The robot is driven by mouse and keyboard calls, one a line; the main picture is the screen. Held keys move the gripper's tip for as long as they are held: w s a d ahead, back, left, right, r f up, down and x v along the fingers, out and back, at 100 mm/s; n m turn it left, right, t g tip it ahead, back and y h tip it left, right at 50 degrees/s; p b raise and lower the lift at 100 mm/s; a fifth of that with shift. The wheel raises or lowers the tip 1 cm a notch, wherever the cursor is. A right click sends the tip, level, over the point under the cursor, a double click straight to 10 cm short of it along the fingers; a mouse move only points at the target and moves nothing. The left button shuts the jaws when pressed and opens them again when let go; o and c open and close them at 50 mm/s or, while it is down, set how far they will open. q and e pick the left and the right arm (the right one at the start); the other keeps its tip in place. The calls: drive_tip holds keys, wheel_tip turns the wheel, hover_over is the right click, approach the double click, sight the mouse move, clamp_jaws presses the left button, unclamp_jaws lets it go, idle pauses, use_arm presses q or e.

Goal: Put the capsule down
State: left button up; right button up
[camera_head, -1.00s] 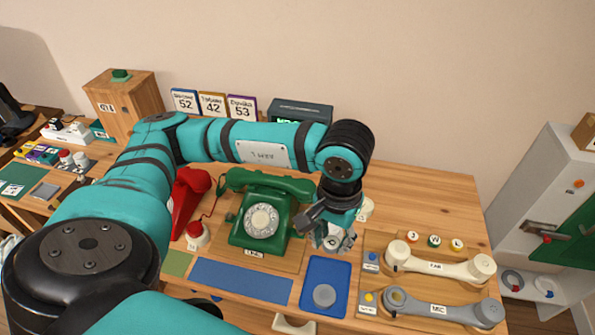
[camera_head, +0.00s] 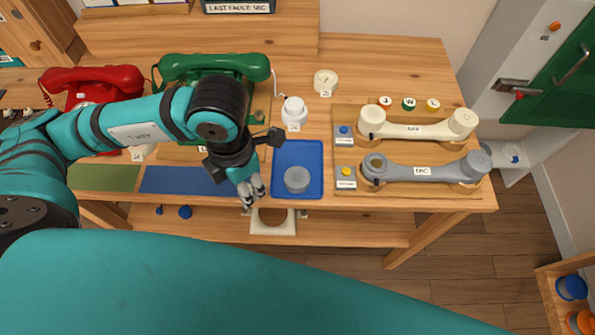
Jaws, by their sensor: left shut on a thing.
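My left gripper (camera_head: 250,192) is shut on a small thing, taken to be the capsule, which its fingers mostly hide. It hangs by the table's front edge, left of a blue tray (camera_head: 312,152) and near the right end of a blue mat (camera_head: 180,181). A grey round piece (camera_head: 297,179) lies in the tray's front part. A grey handset (camera_head: 425,172) lies on a wooden board with its left end cup showing an open ring. An ivory handset (camera_head: 418,131) lies behind it. My right gripper is not in view.
A green phone (camera_head: 190,68) and a red phone (camera_head: 92,80) stand to the left. A white knobbed jar (camera_head: 294,112) and a round dial (camera_head: 326,82) stand behind the tray. A grey cabinet with a green door (camera_head: 553,80) is at right. The table's back right is clear.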

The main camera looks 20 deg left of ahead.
use_arm(q)
drive_tip(key=shift+w+d+f+n, duration=0.1)
drive_tip(key=shift+w+f+n, duration=0.05)
drive_tip(key=shift+n, duration=0.15)
drive_tip(key=p, duration=0.3)
hover_over(298, 155)
drive_tip(key=shift+f, duration=0.75)
drive_tip(key=shift+f+p, duration=0.6)
drive_tip(key=shift+f, duration=1.35)
drive_tip(key=o, duration=0.6)
drive_tip(key=shift+c, duration=0.2)
drive_tip(key=shift+r, duration=0.15)
wheel_tip(298, 155, up, 12)
drive_tip(key=b, duration=0.1)
drive_tip(key=shift+b, duration=0.4)
